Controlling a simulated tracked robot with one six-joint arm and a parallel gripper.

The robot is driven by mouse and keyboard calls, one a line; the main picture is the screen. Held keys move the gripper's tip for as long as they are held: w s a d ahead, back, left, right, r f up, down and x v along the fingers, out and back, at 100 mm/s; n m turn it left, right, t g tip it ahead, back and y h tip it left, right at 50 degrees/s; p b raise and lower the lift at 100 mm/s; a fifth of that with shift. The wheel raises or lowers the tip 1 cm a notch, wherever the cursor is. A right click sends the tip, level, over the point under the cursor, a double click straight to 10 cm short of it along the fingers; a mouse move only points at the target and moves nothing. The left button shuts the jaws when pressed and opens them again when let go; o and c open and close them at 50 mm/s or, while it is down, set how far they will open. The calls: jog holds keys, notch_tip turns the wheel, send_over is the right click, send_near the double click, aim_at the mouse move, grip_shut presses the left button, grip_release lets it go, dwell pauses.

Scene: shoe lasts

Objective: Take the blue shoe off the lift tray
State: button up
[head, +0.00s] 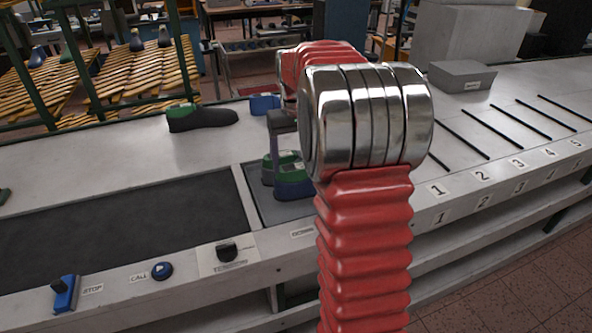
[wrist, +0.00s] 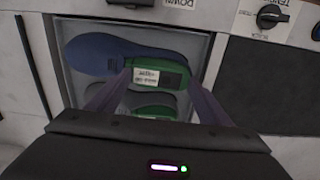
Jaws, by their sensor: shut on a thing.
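The blue shoe (wrist: 95,48) has a green heel block with a white label and lies on the lift tray (wrist: 67,98) in the wrist view. My gripper (wrist: 157,76) has one finger on each side of the green block and is shut on it. A second, darker shoe with green parts (wrist: 150,101) lies beside it, partly hidden by my gripper. In the head view, my gripper (head: 284,155) reaches down to the blue shoe (head: 294,188) at the grey lift tray (head: 262,212). My arm hides the tray's right side there. I cannot tell whether the shoe touches the tray.
A dark belt (head: 120,225) lies left of the tray. A black-and-green shoe (head: 203,118) and a blue object (head: 265,103) stand behind. A black knob (head: 228,251) is near the front edge. Numbered black strips (head: 520,120) and a grey box (head: 462,76) are at the right.

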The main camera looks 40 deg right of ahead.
jog(key=shift+r, duration=2.25)
